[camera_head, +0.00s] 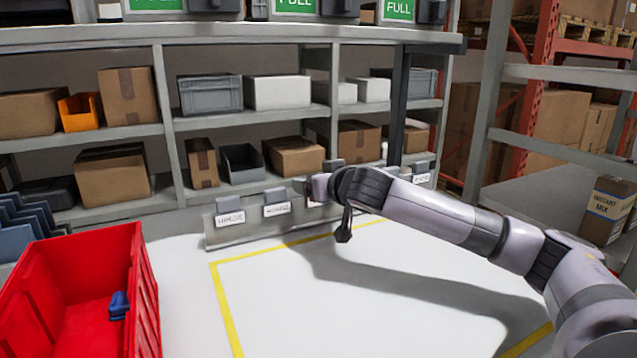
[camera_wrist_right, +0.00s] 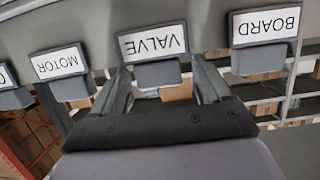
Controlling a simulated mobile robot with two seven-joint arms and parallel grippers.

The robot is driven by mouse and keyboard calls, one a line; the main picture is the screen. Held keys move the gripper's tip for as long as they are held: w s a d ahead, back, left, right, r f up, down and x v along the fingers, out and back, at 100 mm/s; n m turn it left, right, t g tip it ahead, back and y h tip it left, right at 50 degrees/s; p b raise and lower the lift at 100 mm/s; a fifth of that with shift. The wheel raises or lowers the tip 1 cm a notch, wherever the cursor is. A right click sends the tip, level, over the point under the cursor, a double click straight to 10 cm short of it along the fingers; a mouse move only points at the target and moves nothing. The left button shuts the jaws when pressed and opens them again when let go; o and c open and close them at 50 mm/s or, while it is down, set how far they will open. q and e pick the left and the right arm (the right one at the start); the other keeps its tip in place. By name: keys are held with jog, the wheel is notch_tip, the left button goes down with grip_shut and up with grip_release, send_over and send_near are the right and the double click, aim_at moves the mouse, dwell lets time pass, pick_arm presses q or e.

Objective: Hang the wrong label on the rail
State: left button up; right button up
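A grey rail (camera_head: 240,237) carries a row of white labels on grey clips. In the right wrist view, upside down, I read VALVE (camera_wrist_right: 152,42), BOARD (camera_wrist_right: 266,26) and MOTOR (camera_wrist_right: 58,62), plus a cut-off label (camera_wrist_right: 5,76). In the head view the left labels (camera_head: 230,218) (camera_head: 277,209) are too small to read. My right gripper (camera_head: 306,188) is at the rail. Its fingers, seen in the right wrist view (camera_wrist_right: 162,88), are open on either side of the VALVE label's clip, with no clear grip. My left gripper is not in view.
A red crate (camera_head: 146,290) with a small blue part (camera_head: 119,305) inside stands at the front left. A yellow line (camera_head: 226,310) marks the white surface, clear apart from my arm's shadow. Shelves with boxes stand behind the rail; green FULL signs (camera_head: 296,5) hang above.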

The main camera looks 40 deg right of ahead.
jog(key=shift+s, duration=0.1)
jog(key=b+v, duration=0.1)
jog(key=v, duration=0.6)
jog(key=shift+b, duration=0.3)
jog(key=shift+a, duration=0.1)
dwell(0.5)
